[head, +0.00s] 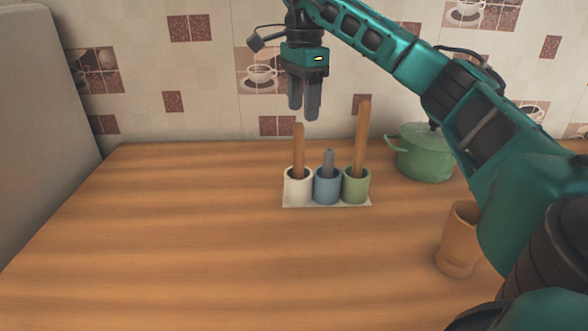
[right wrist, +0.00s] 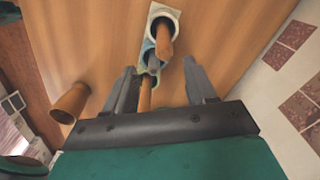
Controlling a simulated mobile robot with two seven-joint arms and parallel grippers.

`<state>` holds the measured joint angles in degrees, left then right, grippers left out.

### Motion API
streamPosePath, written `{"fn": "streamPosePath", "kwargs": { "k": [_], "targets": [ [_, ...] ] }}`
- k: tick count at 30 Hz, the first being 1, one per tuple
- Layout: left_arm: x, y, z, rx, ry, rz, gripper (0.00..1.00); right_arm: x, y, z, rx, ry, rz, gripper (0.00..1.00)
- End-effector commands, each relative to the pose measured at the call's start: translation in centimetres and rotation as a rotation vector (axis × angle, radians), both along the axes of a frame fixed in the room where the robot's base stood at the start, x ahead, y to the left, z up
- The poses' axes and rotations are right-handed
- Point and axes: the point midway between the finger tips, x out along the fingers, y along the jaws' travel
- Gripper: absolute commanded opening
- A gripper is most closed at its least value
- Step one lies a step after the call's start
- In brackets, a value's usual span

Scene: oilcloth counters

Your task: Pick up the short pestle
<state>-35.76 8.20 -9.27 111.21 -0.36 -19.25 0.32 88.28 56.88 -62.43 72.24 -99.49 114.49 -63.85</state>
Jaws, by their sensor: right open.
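The short grey pestle (head: 328,162) stands upright in the blue cup (head: 327,188), the middle one of three cups on a pale base (head: 327,205). Its lower part is hidden in the cup. My right gripper (head: 304,114) hangs above the cups, fingers pointing down, open and empty. In the right wrist view the grey pestle (right wrist: 153,63) shows between the fingers (right wrist: 158,66), beyond their tips and apart from them. My left gripper is in neither view.
A wooden stick (head: 299,150) stands in the white cup (head: 298,190), and a taller one (head: 361,135) in the green cup (head: 356,188). A green pot (head: 425,155) is behind right. A wooden cup (head: 456,245) stands front right. The counter's left side is clear.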

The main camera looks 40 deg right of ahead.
Motion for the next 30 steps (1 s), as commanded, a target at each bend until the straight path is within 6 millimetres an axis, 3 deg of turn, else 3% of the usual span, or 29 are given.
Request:
{"fn": "streamPosePath", "kwargs": {
  "k": [4, 13, 21, 30],
  "targets": [
    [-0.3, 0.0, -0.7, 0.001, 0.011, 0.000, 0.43, 0.0, 0.0, -3.0, -0.001, 0.003, -0.001, 0.56],
    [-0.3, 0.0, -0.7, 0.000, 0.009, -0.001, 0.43, 0.2, 0.1, -5.5, -0.001, 0.002, 0.000, 0.56],
    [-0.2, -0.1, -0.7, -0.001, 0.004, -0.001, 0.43, 0.7, 0.4, -9.2, -0.001, 0.002, -0.001, 0.56],
    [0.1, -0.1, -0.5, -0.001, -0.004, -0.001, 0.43, 0.7, 0.4, -9.8, 0.000, 0.000, -0.001, 0.56]
  ]
}}
